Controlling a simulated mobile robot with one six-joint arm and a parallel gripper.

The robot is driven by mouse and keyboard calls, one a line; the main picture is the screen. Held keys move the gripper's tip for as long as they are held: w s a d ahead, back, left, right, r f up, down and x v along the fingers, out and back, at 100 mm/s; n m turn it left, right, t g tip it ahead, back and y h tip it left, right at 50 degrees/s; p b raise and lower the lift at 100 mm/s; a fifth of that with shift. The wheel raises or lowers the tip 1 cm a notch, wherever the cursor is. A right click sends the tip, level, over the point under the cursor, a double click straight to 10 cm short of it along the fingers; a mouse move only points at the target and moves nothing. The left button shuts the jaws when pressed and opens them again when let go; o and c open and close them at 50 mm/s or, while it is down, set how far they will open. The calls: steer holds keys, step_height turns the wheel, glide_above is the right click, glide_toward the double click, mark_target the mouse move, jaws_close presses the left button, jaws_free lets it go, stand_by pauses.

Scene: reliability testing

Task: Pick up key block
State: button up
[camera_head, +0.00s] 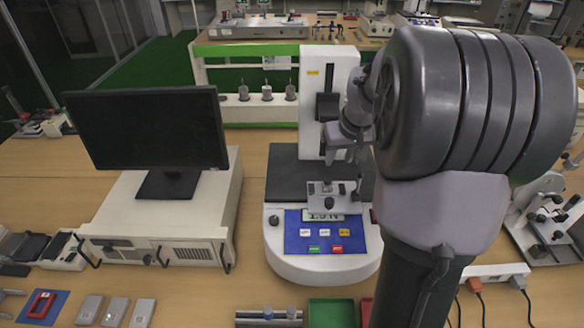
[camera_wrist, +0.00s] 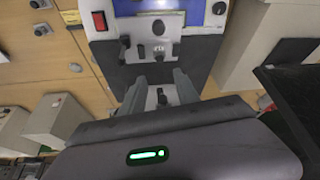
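My gripper (camera_head: 341,160) is in front of the white tester's column, pointing down just above a small pale metal block with dark knobs (camera_head: 333,195) on the tester. In the wrist view my gripper's two grey fingers (camera_wrist: 160,78) stand apart, with pale metal and dark knobs visible between them. I cannot tell whether the fingers touch anything. No label marks the key block, so I cannot tell whether this knobbed piece is it. The tester (camera_head: 322,262) has a blue panel with a lit display. Several small grey blocks (camera_head: 115,311) lie at the lower left.
A monitor (camera_head: 148,128) stands on a pale cabinet (camera_head: 160,225) left of the tester. A red part (camera_head: 41,303) lies on a blue mat at the lower left. A green tray (camera_head: 331,314) is at the front. A power strip (camera_head: 497,272) and metal apparatus (camera_head: 548,215) are at the right.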

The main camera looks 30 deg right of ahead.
steer(key=b, duration=0.3)
glide_toward(329, 181)
steer(key=x, duration=0.5)
steer(key=shift+a+f, duration=0.1)
steer(key=shift+f, duration=0.1)
steer(key=b+x, duration=0.2)
steer(key=x, duration=0.3)
steer(key=shift+w+f, duration=0.2)
steer(key=shift+f, duration=0.15)
steer(key=shift+r, duration=0.1)
jaws_close()
